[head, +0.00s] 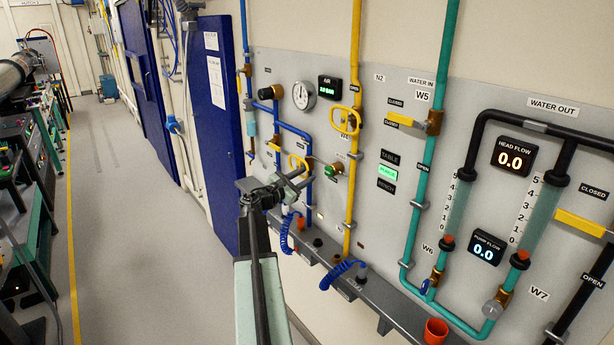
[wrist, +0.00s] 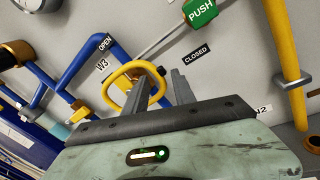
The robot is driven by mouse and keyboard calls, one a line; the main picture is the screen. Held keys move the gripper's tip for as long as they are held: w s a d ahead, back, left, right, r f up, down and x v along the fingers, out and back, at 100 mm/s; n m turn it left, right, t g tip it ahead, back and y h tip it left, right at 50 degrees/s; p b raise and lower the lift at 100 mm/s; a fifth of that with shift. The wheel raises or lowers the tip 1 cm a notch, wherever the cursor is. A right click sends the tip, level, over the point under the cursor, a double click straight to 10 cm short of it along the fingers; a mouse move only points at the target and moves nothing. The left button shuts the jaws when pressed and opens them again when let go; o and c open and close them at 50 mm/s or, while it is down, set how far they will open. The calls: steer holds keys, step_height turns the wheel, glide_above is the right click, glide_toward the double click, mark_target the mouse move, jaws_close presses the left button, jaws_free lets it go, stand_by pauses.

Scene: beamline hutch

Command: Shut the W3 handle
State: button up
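The W3 handle is a yellow loop (wrist: 122,72) in the wrist view, beside the W3 label (wrist: 103,64) on the grey panel. It also shows as a small yellow loop (head: 294,160) in the head view. My gripper (wrist: 160,75) is open in front of the panel, its two grey fingers apart. I cannot tell whether either finger touches the handle. The OPEN label (wrist: 105,44) is up left of the loop, the CLOSED label (wrist: 195,54) to its right.
A green PUSH button (wrist: 200,12) sits above the fingers. Blue pipes (wrist: 75,66) run left of the handle, and a yellow pipe (wrist: 290,60) right. In the head view, a grey ledge (head: 372,312) juts out below the panel. The floor (head: 130,190) at left is clear.

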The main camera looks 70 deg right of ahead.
steer(key=v, duration=0.6)
steer(key=shift+a, duration=0.15)
